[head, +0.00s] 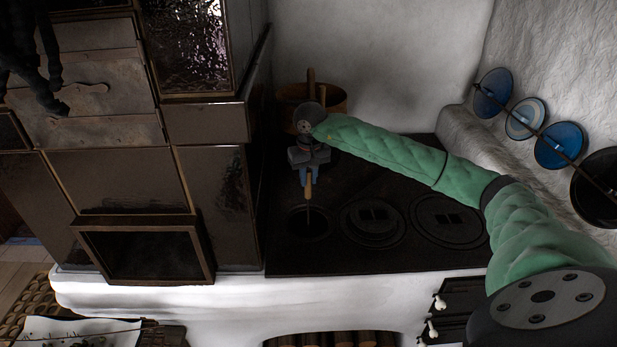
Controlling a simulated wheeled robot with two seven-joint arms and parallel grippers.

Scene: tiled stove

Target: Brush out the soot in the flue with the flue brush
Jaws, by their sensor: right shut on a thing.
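My right gripper (308,182), with blue fingers, is shut on the wooden handle of the flue brush (308,188). It holds the brush upright above the black stove plate. The brush's thin rod runs down to a round dark opening (307,222) at the left end of the plate. I see no bristles; the lower end is lost in the dark there, and I cannot tell how deep it reaches. No soot can be made out. My left gripper is not in view.
The brown tiled stove wall (122,181) rises close left of the gripper. A brown pot (330,97) stands behind it. Round plate lids (373,222) lie to the right. Blue lids (558,145) hang along a rod on the white wall.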

